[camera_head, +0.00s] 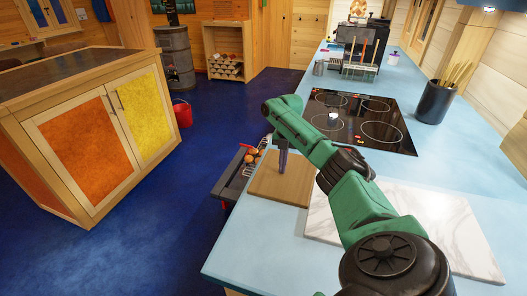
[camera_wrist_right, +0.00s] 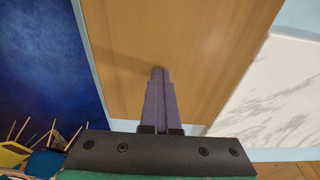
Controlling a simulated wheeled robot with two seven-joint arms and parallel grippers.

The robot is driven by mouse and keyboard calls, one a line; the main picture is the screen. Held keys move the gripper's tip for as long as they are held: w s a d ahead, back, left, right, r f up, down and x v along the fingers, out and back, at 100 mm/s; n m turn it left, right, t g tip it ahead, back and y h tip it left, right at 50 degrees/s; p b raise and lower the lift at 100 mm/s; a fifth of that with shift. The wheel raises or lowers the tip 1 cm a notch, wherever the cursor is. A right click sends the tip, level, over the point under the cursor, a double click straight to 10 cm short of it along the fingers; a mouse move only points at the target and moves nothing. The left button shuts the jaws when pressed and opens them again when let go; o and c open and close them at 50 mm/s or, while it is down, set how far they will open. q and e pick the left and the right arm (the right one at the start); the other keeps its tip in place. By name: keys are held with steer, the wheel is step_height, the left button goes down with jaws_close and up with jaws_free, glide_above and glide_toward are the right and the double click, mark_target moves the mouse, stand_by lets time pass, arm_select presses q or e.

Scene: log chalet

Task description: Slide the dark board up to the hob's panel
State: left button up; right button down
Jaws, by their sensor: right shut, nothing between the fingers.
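The board (camera_head: 270,187) is plain brown wood and lies flat on the light blue counter, close to its left edge. It also fills much of the right wrist view (camera_wrist_right: 205,40). The hob's black glass panel (camera_head: 347,139) lies beyond the board, with blue counter between them; my right arm partly hides that gap. My right gripper (camera_head: 283,172) points down over the board, shut and empty. Its fingers (camera_wrist_right: 160,72) show closed together in the wrist view; I cannot tell whether the tips touch the wood. My left gripper is not in view.
A white marble slab (camera_head: 455,235) lies right of the board, partly under my arm. A small white item (camera_head: 333,117) is on the hob. A dark utensil pot (camera_head: 434,103) stands right of the hob.

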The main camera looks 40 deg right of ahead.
steer(key=shift+s+f, duration=0.15)
steer(key=shift+f, duration=0.05)
steer(key=shift+d, duration=0.1)
